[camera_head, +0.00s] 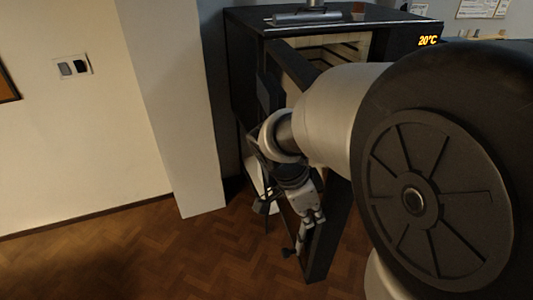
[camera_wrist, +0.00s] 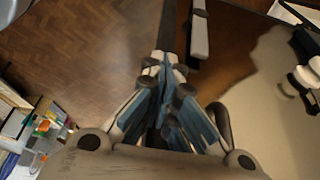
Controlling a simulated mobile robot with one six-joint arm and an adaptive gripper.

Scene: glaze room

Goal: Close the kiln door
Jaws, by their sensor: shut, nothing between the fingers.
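The kiln (camera_head: 245,60) is a dark box at the top of the head view, with its light interior (camera_head: 335,48) showing. Its dark door (camera_head: 325,245) stands open, swung out toward me, partly hidden behind my arm. My gripper (camera_head: 298,248) points down in front of the door panel, close to it; I cannot tell if they touch. In the wrist view my gripper (camera_wrist: 160,60) has its fingers together with nothing between them. A dark edge and a pale grey bar (camera_wrist: 200,35) lie just beyond the fingertips; the bar may be part of the door.
A pale wall pillar (camera_head: 175,100) stands left of the kiln. The herringbone wood floor (camera_head: 140,250) is clear at the left. A shelf with bottles and small items (camera_wrist: 35,135) shows at the wrist view's lower left.

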